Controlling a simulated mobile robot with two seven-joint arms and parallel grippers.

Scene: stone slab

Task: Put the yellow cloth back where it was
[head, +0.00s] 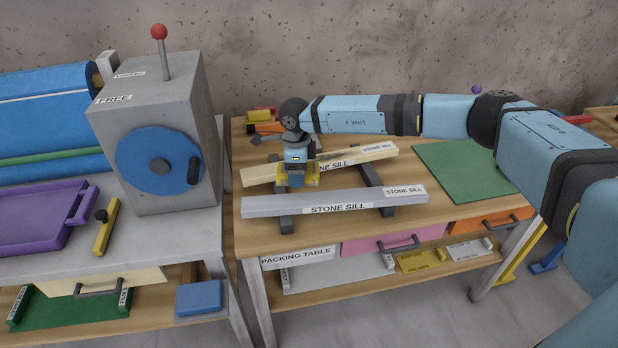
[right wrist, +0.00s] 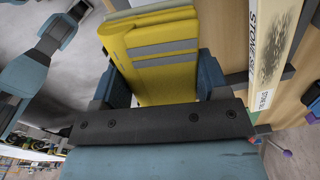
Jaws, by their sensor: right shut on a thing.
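The yellow cloth (right wrist: 158,60) is folded, with grey stripes, and fills the space between the fingers of my right gripper (right wrist: 160,85) in the right wrist view. In the head view my right gripper (head: 296,175) points down at the left part of the cream stone sill (head: 366,155), and yellow edges of the cloth (head: 313,174) show on both sides of it. The gripper hides much of the cloth there. I cannot tell whether the cloth touches the sill or hangs above it. My left gripper does not show in the head view.
A grey stone sill (head: 335,203) lies in front, across dark bearers (head: 370,188) on the packing table (head: 300,241). A green mat (head: 465,171) lies bare at the right. A grey machine (head: 160,135) with a blue wheel stands on the left bench. Small coloured items sit behind my gripper.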

